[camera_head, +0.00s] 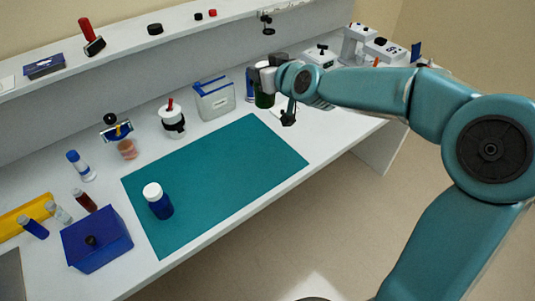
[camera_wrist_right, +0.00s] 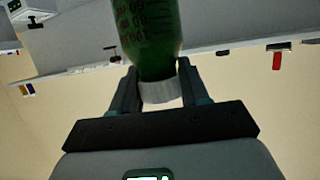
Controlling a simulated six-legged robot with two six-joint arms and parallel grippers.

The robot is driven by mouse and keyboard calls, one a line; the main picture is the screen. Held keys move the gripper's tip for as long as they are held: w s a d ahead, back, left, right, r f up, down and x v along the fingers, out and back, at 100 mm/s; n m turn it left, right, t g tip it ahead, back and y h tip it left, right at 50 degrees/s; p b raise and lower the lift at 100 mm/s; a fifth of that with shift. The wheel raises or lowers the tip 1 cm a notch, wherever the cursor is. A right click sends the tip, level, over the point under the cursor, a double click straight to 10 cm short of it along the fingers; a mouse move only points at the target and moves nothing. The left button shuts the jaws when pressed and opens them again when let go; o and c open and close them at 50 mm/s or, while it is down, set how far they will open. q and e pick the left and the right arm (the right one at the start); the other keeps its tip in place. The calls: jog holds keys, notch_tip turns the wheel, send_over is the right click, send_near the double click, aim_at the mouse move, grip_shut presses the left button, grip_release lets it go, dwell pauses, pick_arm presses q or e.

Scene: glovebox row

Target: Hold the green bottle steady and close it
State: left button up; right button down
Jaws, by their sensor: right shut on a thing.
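The green bottle (camera_head: 264,99) stands on the bench beyond the far right part of the teal mat, its upper part hidden by my right gripper (camera_head: 268,78). In the right wrist view, the green bottle (camera_wrist_right: 147,35) has dark scale marks and lies directly against a white ribbed cap (camera_wrist_right: 160,92). My right gripper (camera_wrist_right: 158,88) has one finger on each side of the cap and is shut on it. I cannot tell how tightly the cap sits on the bottle. My left gripper is not in view.
A blue bottle with a white cap (camera_head: 160,205) stands on the teal mat (camera_head: 225,170), otherwise clear. A grey-white bin (camera_head: 214,100) stands left of the green bottle. A blue box (camera_head: 97,243) and several vials are at the near left. A shelf (camera_head: 180,30) runs behind.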

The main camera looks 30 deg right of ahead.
jog(key=shift+s+d+f+h, duration=0.15)
jog(key=shift+d, duration=0.4)
jog(key=shift+s+d+f+h, duration=0.1)
jog(key=shift+d+h, duration=0.05)
jog(key=shift+d, duration=0.4)
notch_tip(320, 180, down, 6)
jog(key=b, duration=0.2)
jog(key=shift+a+r+b, duration=0.1)
jog(key=shift+r+b, duration=0.15)
jog(key=shift+b, duration=0.1)
notch_tip(320, 180, down, 10)
jog(key=shift+f, duration=0.1)
notch_tip(320, 180, down, 4)
jog(key=shift+f, duration=0.2)
jog(key=shift+r, duration=0.1)
